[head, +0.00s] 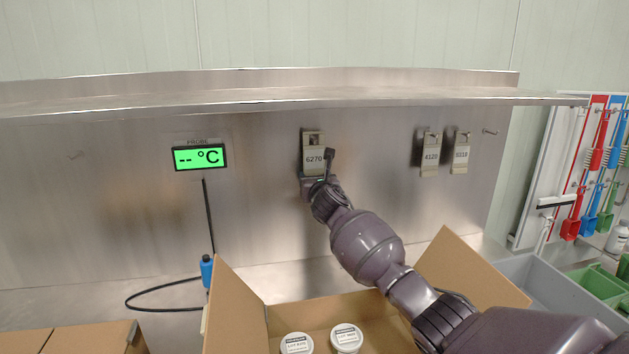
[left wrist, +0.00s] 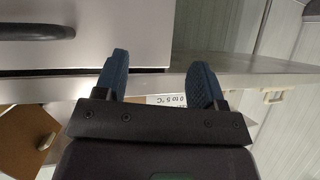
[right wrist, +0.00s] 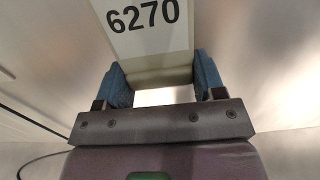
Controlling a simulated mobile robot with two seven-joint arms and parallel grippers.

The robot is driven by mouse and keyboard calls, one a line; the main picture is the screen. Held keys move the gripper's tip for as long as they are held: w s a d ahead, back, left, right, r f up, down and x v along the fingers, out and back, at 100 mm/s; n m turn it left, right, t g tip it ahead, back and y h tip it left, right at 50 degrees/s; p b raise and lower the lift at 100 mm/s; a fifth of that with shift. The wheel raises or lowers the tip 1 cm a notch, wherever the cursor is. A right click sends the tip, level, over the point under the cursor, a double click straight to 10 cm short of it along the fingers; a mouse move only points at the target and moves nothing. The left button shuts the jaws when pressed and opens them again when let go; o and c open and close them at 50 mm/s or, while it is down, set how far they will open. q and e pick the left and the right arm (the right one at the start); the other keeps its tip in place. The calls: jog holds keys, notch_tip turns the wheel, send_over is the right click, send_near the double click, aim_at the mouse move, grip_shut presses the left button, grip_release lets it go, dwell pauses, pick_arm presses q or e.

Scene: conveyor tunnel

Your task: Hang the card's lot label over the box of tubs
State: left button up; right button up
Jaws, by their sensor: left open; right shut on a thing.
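The lot label 6270 (head: 314,160) is upright against the steel back panel, above the open cardboard box (head: 285,318). My right gripper (head: 318,181) is at the label's lower end. In the right wrist view the label (right wrist: 150,28) reaches down between the blue fingers of my right gripper (right wrist: 162,85), which are shut on its lower part. White-lidded tubs (head: 346,337) stand in the box. Labels 4120 (head: 430,154) and a second one (head: 461,153) hang on pegs to the right. My left gripper (left wrist: 162,85) is open and empty in the left wrist view. No card is clearly seen.
A steel shelf (head: 280,97) juts out above the labels. A green probe display (head: 200,157) and its blue-handled probe (head: 206,271) with a cable are at left. An empty peg (head: 489,131) is at right. A grey bin (head: 545,285) stands right of the box.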

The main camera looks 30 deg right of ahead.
pick_arm(q)
jog(key=shift+f+b, duration=0.45)
pick_arm(e)
jog(key=shift+f, duration=0.85)
jog(key=o, duration=1.4)
jog(key=shift+c, duration=0.2)
pick_arm(q)
jog(key=r+p, duration=0.2)
jog(key=p, duration=0.1)
jog(key=s+r+p, duration=0.1)
jog(key=r+p, duration=0.1)
jog(key=p, duration=0.1)
jog(key=shift+s+a+r, duration=0.1)
jog(key=shift+s+r, duration=0.05)
jog(key=shift+r, duration=0.2)
pick_arm(e)
jog(key=v, duration=1)
jog(key=shift+s+a, duration=0.15)
jog(key=shift+s, duration=0.25)
